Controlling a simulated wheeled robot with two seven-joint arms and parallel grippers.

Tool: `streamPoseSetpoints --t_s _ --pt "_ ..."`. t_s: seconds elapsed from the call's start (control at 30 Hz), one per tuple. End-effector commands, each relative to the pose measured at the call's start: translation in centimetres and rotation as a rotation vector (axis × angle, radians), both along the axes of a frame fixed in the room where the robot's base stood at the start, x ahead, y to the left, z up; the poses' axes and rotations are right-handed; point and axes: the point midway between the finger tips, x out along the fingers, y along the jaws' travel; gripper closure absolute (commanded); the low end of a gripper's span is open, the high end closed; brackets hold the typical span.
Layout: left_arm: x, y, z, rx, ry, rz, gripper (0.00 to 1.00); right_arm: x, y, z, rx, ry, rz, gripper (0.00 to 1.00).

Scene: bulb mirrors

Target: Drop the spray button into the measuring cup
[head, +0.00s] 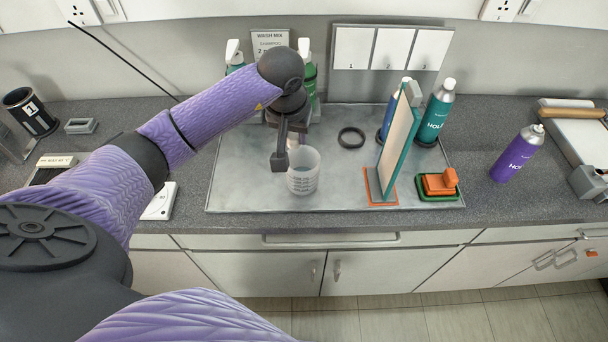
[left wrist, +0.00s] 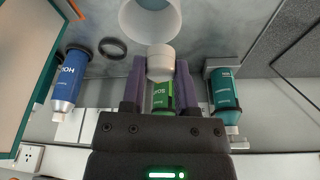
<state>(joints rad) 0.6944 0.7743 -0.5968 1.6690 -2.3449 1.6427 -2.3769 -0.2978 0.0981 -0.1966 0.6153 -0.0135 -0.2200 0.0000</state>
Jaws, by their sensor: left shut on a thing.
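The translucent measuring cup (head: 303,172) stands upright on the grey tray, with printed marks on its side. Its rim also shows at the top of the left wrist view (left wrist: 150,22). My left gripper (head: 283,158) points down beside the cup's left and back rim in the head view. In the left wrist view the left gripper (left wrist: 160,72) is shut on the white spray button (left wrist: 160,60), held between the fingertips near the cup's rim. The button is not clear in the head view. My right gripper is out of view.
The grey tray (head: 245,185) also holds a dark ring (head: 351,138), an upright teal-edged mirror panel (head: 396,140), and an orange block (head: 440,182) on a green base. Bottles stand behind, including a teal one (head: 435,115).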

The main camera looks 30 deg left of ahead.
Motion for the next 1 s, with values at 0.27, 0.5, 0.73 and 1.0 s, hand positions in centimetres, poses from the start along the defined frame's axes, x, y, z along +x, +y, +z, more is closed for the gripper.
streamPoseSetpoints --t_s 0.27,0.5,0.73,1.0 --pt "0.0 0.0 -0.6 0.001 0.000 -0.001 1.00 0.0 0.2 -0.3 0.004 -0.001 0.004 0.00" --pt "0.0 0.0 -0.5 0.001 0.000 -0.001 0.24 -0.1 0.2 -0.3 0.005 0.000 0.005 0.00" --pt "0.0 0.0 -0.5 0.001 -0.001 -0.001 0.21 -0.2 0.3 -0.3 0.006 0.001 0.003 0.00" --pt "-1.2 -0.3 4.9 0.004 -0.007 -0.003 0.21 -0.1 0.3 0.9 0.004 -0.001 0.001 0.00"
